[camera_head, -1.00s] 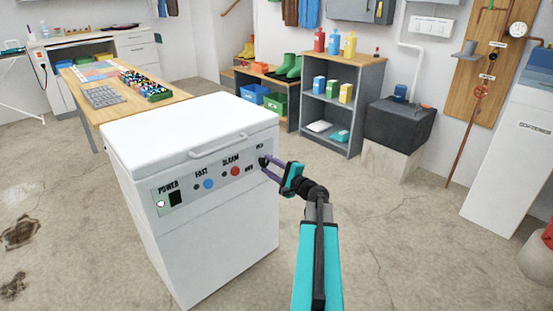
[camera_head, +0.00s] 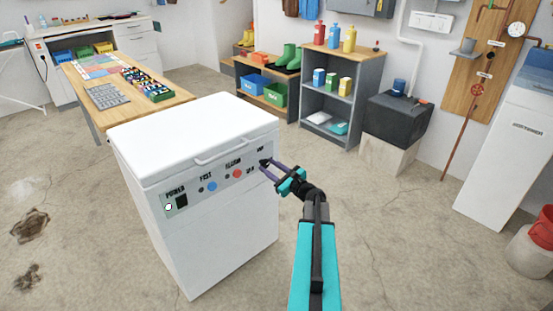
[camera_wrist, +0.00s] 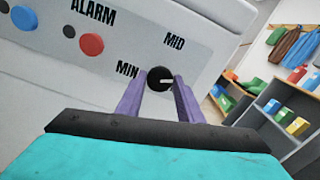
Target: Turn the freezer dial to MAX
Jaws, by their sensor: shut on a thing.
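The white chest freezer (camera_head: 215,240) stands in front of me with its lid shut. Its front panel has a power switch, a blue FAST button and a red ALARM button (camera_head: 238,173). The black dial (camera_wrist: 158,79) is at the panel's right end, with MIN to its left and MID above it in the wrist view. Its pale pointer mark points right. No MAX label shows; that side is covered by my finger. My gripper (camera_wrist: 159,84) has its purple fingers on either side of the dial, shut on it. In the head view, my gripper (camera_head: 267,163) hides most of the dial.
A wooden table (camera_head: 180,98) with small parts stands behind the freezer. A grey shelf (camera_head: 330,100) with bottles and boxes and a dark block (camera_head: 400,118) on a pale base stand at the back. The floor right of the freezer is clear.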

